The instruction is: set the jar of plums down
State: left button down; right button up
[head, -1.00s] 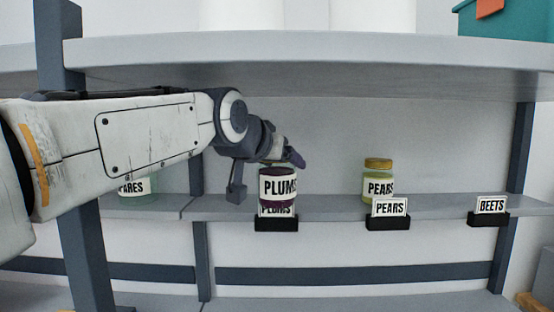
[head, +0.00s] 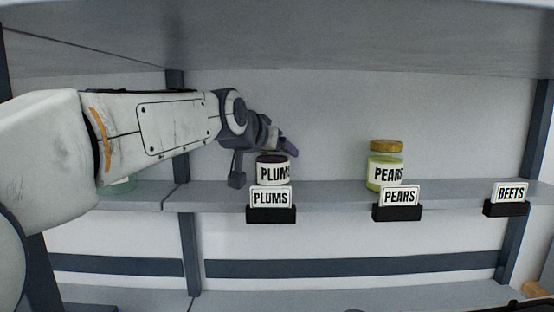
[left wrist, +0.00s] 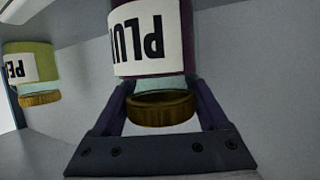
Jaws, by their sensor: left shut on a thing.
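The jar of plums (head: 272,172) has dark purple contents and a white PLUMS label. It is upright at the middle shelf, just behind the PLUMS sign (head: 270,197), which hides its base. I cannot tell whether the base touches the shelf (head: 330,194). My left gripper (head: 280,151) is shut on the jar near its top. In the left wrist view, which shows things upside down, the two fingers (left wrist: 160,92) sit either side of the jar's neck and gold lid (left wrist: 162,108).
A jar of pears (head: 386,166) with a gold lid stands to the right behind its PEARS sign (head: 398,197). A BEETS sign (head: 509,194) is farther right with bare shelf behind it. An upper shelf (head: 300,40) hangs overhead.

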pick_arm(q)
jog(key=shift+r, duration=0.2)
jog(key=shift+s+f, duration=0.1)
jog(key=shift+f, duration=0.1)
pick_arm(e)
jog(key=shift+f, duration=0.15)
pick_arm(q)
grip_release()
jog(key=shift+f, duration=0.1)
jog(key=shift+r, duration=0.25)
pick_arm(e)
jog(key=shift+r, duration=0.2)
pick_arm(q)
jog(key=v, duration=0.7)
jog(key=shift+s+b, duration=0.2)
jog(key=shift+b, duration=0.15)
pick_arm(e)
jog(key=shift+f, duration=0.55)
pick_arm(q)
jog(key=shift+a+f, duration=0.1)
